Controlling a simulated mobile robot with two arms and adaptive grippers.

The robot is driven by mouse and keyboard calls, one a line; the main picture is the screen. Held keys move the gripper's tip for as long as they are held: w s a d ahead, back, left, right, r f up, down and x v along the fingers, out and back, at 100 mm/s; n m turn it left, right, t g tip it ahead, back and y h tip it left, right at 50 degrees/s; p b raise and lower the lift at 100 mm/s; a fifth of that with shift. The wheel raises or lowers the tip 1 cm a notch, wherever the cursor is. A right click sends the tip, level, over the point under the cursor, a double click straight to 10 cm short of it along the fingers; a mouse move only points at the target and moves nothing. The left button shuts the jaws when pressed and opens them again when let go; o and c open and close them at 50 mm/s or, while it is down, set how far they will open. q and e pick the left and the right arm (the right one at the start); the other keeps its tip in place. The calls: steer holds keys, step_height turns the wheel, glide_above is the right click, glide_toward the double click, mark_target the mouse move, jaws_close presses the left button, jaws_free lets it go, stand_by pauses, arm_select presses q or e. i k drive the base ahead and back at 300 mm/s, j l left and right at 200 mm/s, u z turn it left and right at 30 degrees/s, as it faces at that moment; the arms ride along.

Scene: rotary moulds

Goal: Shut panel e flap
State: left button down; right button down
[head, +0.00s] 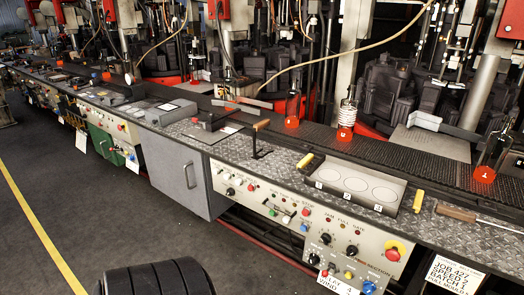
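No flap with a readable "e" mark shows in the head view, so I cannot tell for sure which part is the panel e flap. A plain grey door (170,170) with a handle near its right side sits in the front of the long bench, left of the centre. I cannot tell whether it is fully shut. A cream control panel (290,205) with knobs, buttons and lights is just right of it. Neither of my grippers is in view.
The patterned metal bench top (285,160) holds a tray (357,172) with three numbered circles, yellow blocks and a wooden-handled tool (456,213). Glass bottles with glowing orange bases (292,123) stand on the dark conveyor behind.

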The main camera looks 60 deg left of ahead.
mark_target(270, 204)
steer(key=j+u, duration=0.15)
steer(key=u, duration=0.3)
steer(key=i+u, duration=0.15)
steer(key=u, duration=0.3)
steer(key=i+j+u, duration=0.1)
steer(key=u, duration=0.35)
steer(key=i+u, duration=0.15)
steer(key=u, duration=0.25)
